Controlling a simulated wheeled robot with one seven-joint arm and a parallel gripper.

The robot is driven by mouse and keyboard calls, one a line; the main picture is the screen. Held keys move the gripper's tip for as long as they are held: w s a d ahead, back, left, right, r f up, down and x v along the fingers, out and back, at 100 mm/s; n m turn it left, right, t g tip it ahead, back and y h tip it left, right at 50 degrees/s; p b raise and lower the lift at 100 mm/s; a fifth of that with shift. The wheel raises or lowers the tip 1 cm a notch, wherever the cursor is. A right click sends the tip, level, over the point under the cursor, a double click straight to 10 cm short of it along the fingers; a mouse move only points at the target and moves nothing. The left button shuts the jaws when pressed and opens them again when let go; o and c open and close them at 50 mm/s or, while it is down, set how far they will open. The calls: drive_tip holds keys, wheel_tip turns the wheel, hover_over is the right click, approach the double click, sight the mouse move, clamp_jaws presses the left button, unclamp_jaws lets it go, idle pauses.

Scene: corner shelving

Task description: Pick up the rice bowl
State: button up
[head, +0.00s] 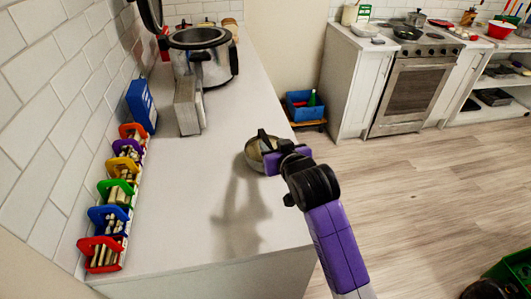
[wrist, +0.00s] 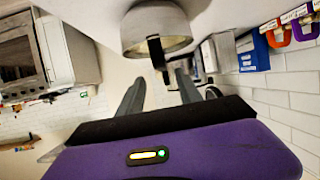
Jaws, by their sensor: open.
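A round greyish-tan bowl (head: 256,160), which looks like the rice bowl, sits on the white counter near its right edge. My gripper (head: 264,142) is over the bowl and hides part of it in the head view. In the wrist view, the bowl (wrist: 155,22) shows at the top centre, beyond the open fingertips (wrist: 160,78). A dark strip crosses the bowl's near side and hangs toward the gap between the fingers; I cannot tell what it is. The fingers are apart with nothing held. I cannot tell whether they touch the bowl.
A large metal pot (head: 201,52) and a grey box-like object (head: 187,105) stand farther back on the counter. A blue box (head: 141,106) and several coloured bins (head: 117,192) line the left wall. The counter's front middle (head: 190,220) is clear. A stove (head: 413,90) stands across the floor.

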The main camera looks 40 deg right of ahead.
sight(266, 138)
drive_tip(key=p+x, duration=0.1)
drive_tip(key=x, duration=0.6)
drive_tip(key=shift+w+a, duration=0.1)
drive_tip(key=shift+w, duration=0.05)
clamp_jaws()
idle(1.3)
